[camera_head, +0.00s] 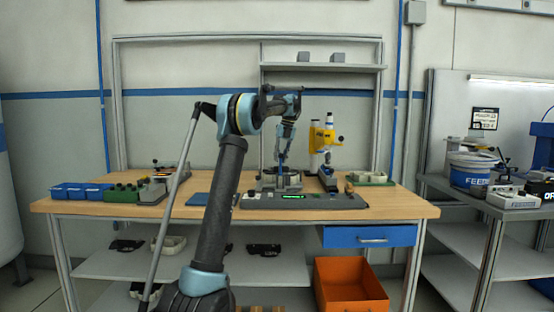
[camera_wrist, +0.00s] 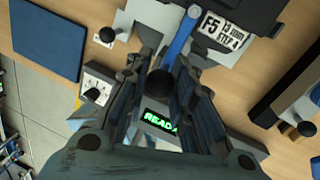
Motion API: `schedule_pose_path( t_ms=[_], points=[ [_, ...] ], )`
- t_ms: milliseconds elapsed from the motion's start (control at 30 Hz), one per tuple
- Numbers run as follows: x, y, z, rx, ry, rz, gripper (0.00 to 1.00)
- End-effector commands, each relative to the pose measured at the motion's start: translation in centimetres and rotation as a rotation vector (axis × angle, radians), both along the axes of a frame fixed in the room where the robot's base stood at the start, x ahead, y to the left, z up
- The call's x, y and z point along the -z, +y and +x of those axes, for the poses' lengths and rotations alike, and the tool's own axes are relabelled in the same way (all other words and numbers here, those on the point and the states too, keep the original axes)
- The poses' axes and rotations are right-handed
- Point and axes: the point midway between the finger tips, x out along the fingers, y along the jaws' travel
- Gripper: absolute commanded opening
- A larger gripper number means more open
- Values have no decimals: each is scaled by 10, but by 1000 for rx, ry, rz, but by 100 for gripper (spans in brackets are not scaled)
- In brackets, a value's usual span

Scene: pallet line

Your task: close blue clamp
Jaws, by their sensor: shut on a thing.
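The blue clamp's lever (camera_wrist: 182,38) runs from the fixture at the top of the wrist view down to a black ball knob (camera_wrist: 160,83). My gripper (camera_wrist: 162,78) has its two fingers on either side of this knob and is shut on it. In the head view my gripper (camera_head: 283,158) points down at the fixture (camera_head: 276,180) on the workbench. The lever is too small there to tell apart from my gripper.
A console (camera_head: 330,201) with a green display stands at the bench's front edge. A yellow press (camera_head: 322,136) stands behind right of the fixture. A dark blue plate (camera_wrist: 60,45) lies beside the fixture.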

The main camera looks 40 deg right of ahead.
Motion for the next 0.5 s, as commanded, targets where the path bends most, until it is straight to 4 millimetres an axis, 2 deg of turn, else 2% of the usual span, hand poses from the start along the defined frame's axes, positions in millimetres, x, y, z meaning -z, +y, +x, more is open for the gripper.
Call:
schedule_pose_path(
  t_ms=[100,500],
  points=[
    [1,-8,-2,8,8,1,0],
    [1,-11,-2,11,9,5,0]
  ],
)
